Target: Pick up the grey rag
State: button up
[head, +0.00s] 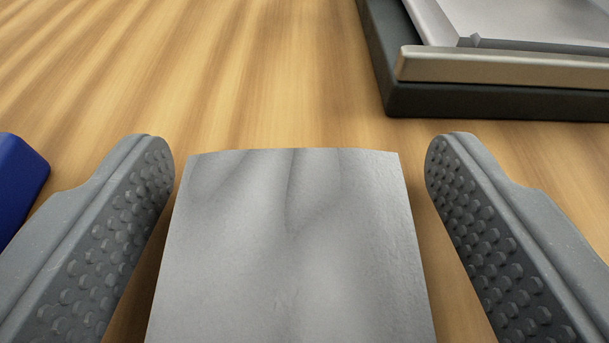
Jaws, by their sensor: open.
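The grey rag (291,245) shows in the head view at the bottom centre, a light grey, roughly square piece with soft creases near its far edge. It appears to lie on the wooden surface; its near end is cut off by the bottom of the picture. My gripper (300,165) is open, with one studded grey finger to the left of the rag and one to the right. A narrow strip of wood shows between the rag and each finger, so neither finger appears to touch it.
A dark tray-like unit (480,101) with a metallic front bar and a grey plate stands at the upper right, beyond the right finger. A blue object (18,180) is partly visible at the left edge, beside the left finger. The wooden surface (200,70) is clear at the upper left.

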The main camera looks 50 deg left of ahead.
jog(key=shift+w+a+f, duration=0.15)
jog(key=shift+w+a, duration=0.1)
jog(key=c, duration=1.1)
jog(key=shift+o, duration=0.2)
